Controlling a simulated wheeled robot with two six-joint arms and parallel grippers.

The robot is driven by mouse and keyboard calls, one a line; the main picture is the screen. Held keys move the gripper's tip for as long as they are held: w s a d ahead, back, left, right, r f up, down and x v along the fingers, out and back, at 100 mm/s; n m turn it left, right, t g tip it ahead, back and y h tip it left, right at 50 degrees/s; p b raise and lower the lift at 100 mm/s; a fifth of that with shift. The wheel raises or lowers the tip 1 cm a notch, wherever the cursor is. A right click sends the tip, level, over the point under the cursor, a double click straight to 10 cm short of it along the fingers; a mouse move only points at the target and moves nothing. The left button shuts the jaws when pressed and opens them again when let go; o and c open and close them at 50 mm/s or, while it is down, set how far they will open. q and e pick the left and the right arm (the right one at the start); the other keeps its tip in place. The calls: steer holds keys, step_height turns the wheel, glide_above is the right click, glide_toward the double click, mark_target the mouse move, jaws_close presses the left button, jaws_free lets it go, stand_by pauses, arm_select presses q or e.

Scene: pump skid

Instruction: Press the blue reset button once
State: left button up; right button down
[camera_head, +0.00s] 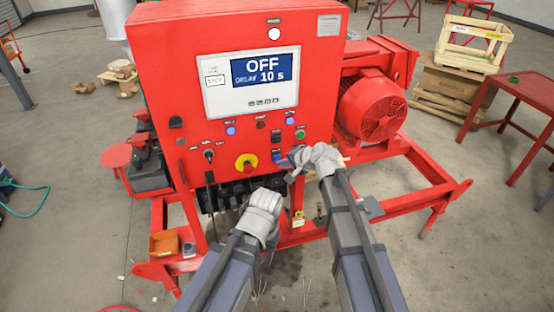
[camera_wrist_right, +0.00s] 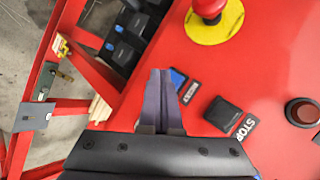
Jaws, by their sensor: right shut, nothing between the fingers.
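The blue reset button (camera_head: 277,156) is low on the front of the red control cabinet (camera_head: 180,60). In the right wrist view the blue button (camera_wrist_right: 178,80) is partly hidden behind my right fingers, beside a dark label plate. My right gripper (camera_wrist_right: 160,74) is shut and empty, its tips over or just beside the button; I cannot tell whether they touch. In the head view the right gripper (camera_head: 290,164) is at the button's right. My left gripper (camera_head: 262,202) is lower, in front of the cabinet's bottom edge; its fingers are not clear.
Close by are a black STOP switch (camera_wrist_right: 222,113), a red button (camera_wrist_right: 302,112) and a red emergency stop (camera_wrist_right: 210,8) on a yellow disc. A red motor (camera_head: 372,105) and frame rails stand at the right.

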steer(key=s, duration=0.1)
steer(key=s+d, duration=0.1)
steer(key=s, duration=0.2)
steer(key=shift+s+d, duration=0.3)
steer(key=shift+s, duration=0.1)
stand_by(0.8)
steer(key=s+f+n+g+h+b, duration=0.3)
steer(key=s+f+n+g+b, duration=0.25)
steer(key=s+f, duration=0.7)
steer(key=s+d+f+n+g+h+b, duration=0.1)
steer(key=s+d+n+h, duration=0.1)
steer(key=s, duration=0.4)
steer(key=s+d+f+n+g+h+b, duration=0.1)
steer(key=s+d+n+h, duration=0.1)
steer(key=s, duration=0.4)
steer(key=shift+s+d+f+n+h, duration=0.25)
steer(key=shift+d+f+n+h, duration=0.15)
steer(key=shift+n, duration=0.45)
steer(key=shift+a, duration=0.1)
